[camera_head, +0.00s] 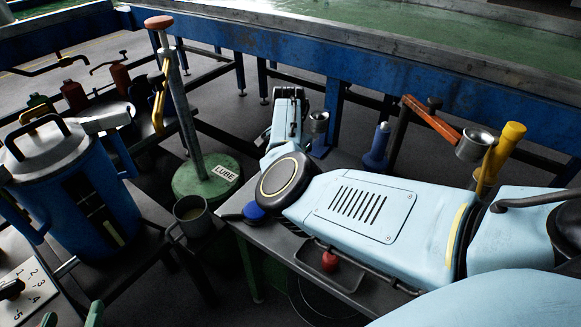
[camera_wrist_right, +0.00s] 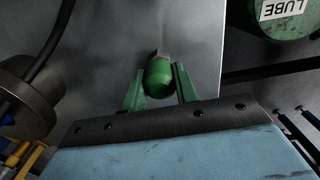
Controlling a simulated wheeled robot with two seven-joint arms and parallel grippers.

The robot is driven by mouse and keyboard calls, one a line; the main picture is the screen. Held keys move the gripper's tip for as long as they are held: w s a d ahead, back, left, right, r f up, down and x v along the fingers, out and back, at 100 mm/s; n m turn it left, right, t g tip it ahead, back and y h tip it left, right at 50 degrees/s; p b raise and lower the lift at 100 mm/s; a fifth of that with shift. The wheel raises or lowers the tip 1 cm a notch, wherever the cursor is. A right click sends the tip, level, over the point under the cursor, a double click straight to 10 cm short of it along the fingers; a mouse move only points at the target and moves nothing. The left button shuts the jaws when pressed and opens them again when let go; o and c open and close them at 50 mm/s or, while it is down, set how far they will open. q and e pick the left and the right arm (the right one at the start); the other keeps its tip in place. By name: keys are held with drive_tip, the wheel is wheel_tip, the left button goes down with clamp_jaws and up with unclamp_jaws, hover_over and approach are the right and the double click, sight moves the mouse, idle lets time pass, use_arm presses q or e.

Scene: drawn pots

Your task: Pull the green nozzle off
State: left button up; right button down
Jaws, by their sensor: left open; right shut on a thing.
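The green nozzle (camera_wrist_right: 159,77) shows in the right wrist view, rounded at its near end, with a grey piece at its far end. The two green fingers of my right gripper (camera_wrist_right: 160,88) stand on either side of it, shut on it. In the head view my light blue right arm reaches in from the right, and neither the nozzle nor the right fingertips can be made out. My left gripper (camera_head: 71,317) shows as two green fingertips at the bottom left edge of the head view, apart, with nothing seen between them.
A grey table (camera_head: 245,228) lies under my right arm, with a blue knob-like thing (camera_head: 254,211) at its edge. A mug (camera_head: 191,214), a green LUBE base with a post (camera_head: 205,175) and a blue lidded pot (camera_head: 75,185) stand left. A numbered panel (camera_head: 30,291) is bottom left.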

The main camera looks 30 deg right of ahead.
drive_tip(key=shift+r+p, duration=2.65)
drive_tip(key=shift+p, duration=0.6)
